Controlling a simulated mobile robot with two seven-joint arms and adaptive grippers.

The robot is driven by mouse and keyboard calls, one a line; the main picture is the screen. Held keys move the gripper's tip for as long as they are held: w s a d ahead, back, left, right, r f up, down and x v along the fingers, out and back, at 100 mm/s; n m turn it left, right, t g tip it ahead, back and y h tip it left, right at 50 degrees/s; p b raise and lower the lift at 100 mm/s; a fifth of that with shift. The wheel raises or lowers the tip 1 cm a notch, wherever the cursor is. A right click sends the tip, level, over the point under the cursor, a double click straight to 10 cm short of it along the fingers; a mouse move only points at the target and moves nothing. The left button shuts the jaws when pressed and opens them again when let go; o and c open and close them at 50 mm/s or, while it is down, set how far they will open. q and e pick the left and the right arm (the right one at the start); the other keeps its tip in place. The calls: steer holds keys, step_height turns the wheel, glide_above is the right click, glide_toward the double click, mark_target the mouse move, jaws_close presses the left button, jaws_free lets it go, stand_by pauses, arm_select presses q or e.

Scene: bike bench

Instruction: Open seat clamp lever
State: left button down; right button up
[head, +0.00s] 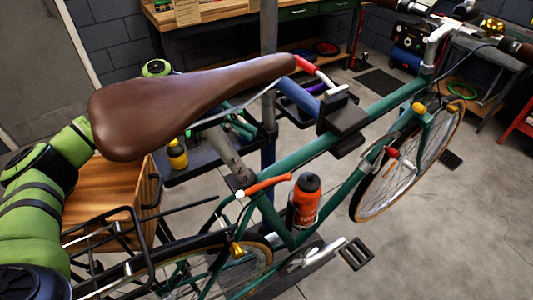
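The green bike (291,157) is held in a stand, with its brown saddle (190,95) at the upper left of the head view. The orange seat clamp lever (268,185) sits at the foot of the silver seat post (230,158). It lies along the frame, pointing right and slightly up, with a pale round end on its left. My green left arm comes in from the left and passes behind the saddle. The saddle hides its far end, and I cannot make out the fingers. Nothing is seen touching the lever. My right gripper is not in view.
A rear rack (110,240) and the rear wheel lie below the saddle. An orange bottle (306,195) sits in the frame just right of the lever. A dark tray (190,172) with a yellow bottle (177,155) and a wooden cabinet (120,190) stand behind. Floor at the right is open.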

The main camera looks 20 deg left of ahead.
arm_select(q)
steer(key=d, duration=0.1)
steer(key=s+d+f+p, duration=0.1)
steer(key=d, duration=0.1)
steer(key=s+d+f, duration=0.1)
steer(key=d, duration=0.1)
steer(key=shift+s+d+f+p, duration=0.1)
steer(key=shift+p, duration=0.3)
steer(key=shift+s+d+f, duration=0.25)
steer(key=shift+s+f, duration=0.2)
steer(key=shift+s, duration=0.05)
steer(key=shift+d+f, duration=0.1)
steer(key=shift+f, duration=0.05)
